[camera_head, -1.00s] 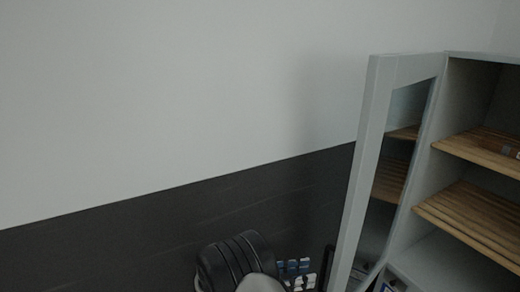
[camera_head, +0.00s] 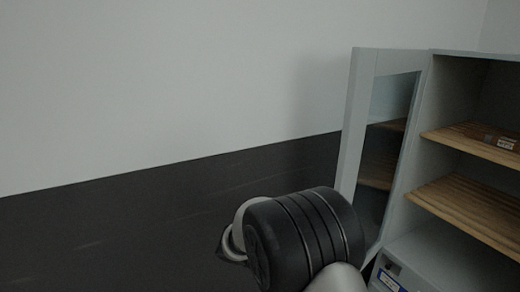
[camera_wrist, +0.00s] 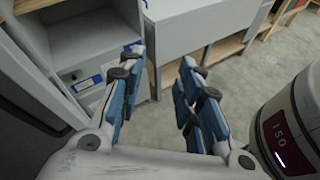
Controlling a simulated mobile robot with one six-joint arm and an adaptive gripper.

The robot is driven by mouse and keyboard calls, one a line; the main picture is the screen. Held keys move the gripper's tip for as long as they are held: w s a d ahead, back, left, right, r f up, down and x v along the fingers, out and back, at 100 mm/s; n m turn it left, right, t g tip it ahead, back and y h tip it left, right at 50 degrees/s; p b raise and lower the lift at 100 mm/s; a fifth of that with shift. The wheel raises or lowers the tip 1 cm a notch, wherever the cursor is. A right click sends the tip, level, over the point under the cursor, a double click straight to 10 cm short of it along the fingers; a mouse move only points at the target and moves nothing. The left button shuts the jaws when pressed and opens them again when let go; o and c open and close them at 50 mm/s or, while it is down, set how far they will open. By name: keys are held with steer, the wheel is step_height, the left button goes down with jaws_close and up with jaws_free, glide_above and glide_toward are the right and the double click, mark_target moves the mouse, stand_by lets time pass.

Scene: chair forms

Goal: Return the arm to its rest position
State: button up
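My gripper (camera_wrist: 160,64) shows in the wrist view, with its two blue-padded fingers spread apart and nothing between them. Bare floor and cabinet fronts show beyond the gap. In the head view, a black and grey part of my arm (camera_head: 305,235) is raised at the bottom, in front of the lower edge of the open cabinet door. The gripper itself cannot be seen in the head view.
A grey cabinet (camera_head: 455,95) with wooden shelves (camera_head: 470,207) stands at the right. Its glass-paned door (camera_head: 357,125) is open toward my arm. A small item (camera_head: 503,142) lies on the upper shelf. The wall left of the arm is clear. Open floor (camera_wrist: 245,75) shows in the wrist view.

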steer(key=s+d+r+m+y+b, duration=0.2)
steer(key=s+m+y+b, duration=0.2)
steer(key=s+m+y, duration=0.55)
steer(key=s+a+f+m+t+y+b, duration=0.1)
steer(key=s+a+m+t+y+b, duration=0.2)
steer(key=s, duration=0.9)
steer(key=a+m+t+y, duration=0.1)
steer(key=a+m+t, duration=0.1)
steer(key=t, duration=0.1)
steer(key=shift+a, duration=0.15)
steer(key=shift+f, duration=0.1)
